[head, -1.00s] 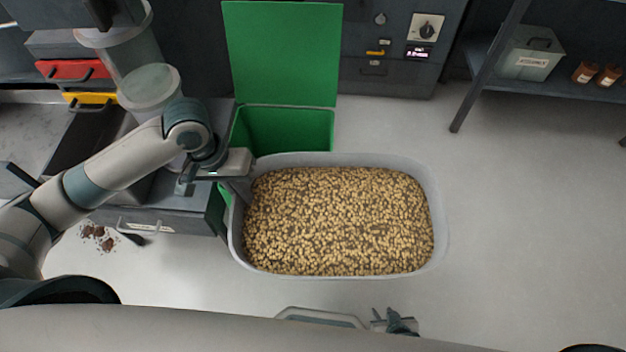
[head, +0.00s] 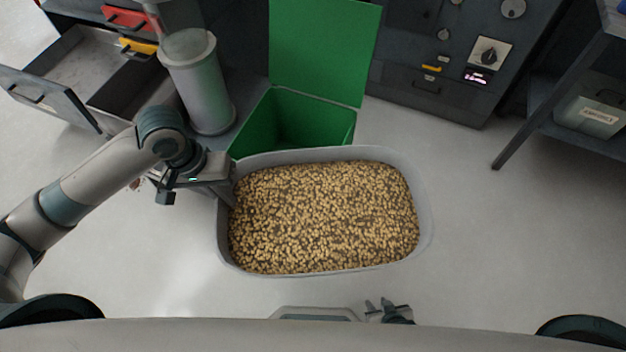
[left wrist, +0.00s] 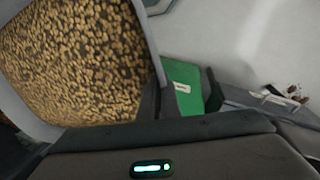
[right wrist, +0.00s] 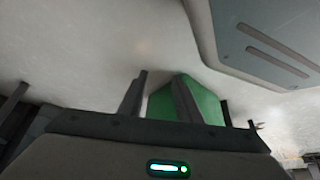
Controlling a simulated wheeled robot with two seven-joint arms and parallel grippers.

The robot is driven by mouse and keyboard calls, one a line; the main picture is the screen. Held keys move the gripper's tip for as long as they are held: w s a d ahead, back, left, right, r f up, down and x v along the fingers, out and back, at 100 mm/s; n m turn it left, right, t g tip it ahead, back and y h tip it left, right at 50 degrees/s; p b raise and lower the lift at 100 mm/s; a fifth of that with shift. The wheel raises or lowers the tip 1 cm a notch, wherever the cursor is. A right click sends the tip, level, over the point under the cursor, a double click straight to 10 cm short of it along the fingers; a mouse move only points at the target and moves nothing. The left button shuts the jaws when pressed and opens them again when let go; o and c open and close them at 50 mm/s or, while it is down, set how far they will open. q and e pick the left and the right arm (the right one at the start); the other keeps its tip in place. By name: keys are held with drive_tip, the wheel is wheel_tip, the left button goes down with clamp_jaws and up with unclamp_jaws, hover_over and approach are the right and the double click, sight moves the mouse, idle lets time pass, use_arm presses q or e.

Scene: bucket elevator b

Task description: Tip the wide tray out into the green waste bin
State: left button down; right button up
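The wide tray (head: 426,215) is grey and full of beige pellets (head: 325,215). It looks about level. My left gripper (head: 228,188) is shut on its left rim; the tray also shows in the left wrist view (left wrist: 149,38). The green waste bin (head: 300,120) stands behind the tray with its lid (head: 322,50) raised. The tray's back rim hides the bin's lower front in the head view. The bin also shows in the left wrist view (left wrist: 183,88) and the right wrist view (right wrist: 208,102). My right gripper (head: 378,303) is open and empty, below and apart from the tray.
A clear cylinder (head: 196,82) stands left of the bin, near an open drawer (head: 62,60). A control cabinet (head: 440,60) stands behind the bin on the right. A shelf with a labelled box (head: 590,117) is at far right. The floor right of the tray is clear.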

drive_tip(key=shift+s+a, duration=0.15)
drive_tip(key=shift+a, duration=0.05)
